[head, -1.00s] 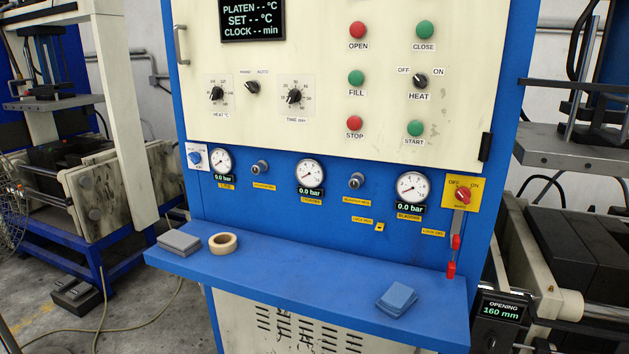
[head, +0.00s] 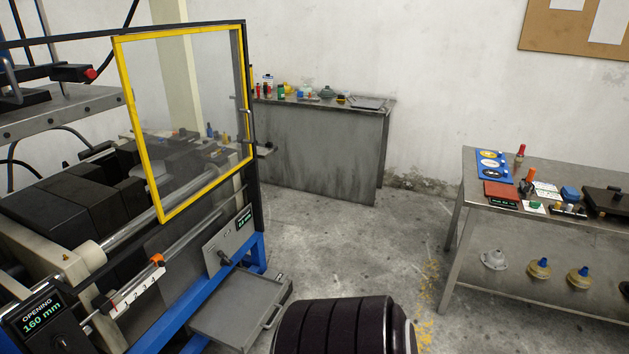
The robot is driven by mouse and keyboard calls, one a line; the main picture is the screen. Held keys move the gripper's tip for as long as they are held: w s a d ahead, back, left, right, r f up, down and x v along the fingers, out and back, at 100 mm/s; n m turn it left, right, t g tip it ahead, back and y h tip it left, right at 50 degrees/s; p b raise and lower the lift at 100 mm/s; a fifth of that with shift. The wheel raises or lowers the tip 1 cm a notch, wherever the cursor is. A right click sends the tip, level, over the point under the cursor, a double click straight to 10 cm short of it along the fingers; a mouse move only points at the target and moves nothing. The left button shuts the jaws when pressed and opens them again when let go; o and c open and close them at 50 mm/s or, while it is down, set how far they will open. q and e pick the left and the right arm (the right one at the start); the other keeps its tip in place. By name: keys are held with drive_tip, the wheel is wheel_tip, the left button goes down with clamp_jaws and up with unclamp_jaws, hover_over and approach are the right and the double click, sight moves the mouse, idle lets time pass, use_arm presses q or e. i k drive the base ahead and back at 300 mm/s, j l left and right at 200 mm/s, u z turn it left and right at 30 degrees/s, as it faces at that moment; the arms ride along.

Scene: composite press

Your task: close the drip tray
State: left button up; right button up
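The drip tray (head: 235,312) is a flat grey metal tray low down beside the press's blue frame in the head view. It sticks out from under the frame, over the floor, so it stands open. A bar handle (head: 273,312) runs along its right-hand edge. Neither of my grippers is in view.
The press (head: 75,200) fills the left, with a yellow-framed clear guard (head: 152,130) and blue frame (head: 185,305). A steel table (head: 455,205) with tools stands right; a grey bench (head: 330,150) stands behind. Floor between them is free.

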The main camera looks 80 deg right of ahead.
sight(237, 309)
drive_tip(key=z, duration=1.9)
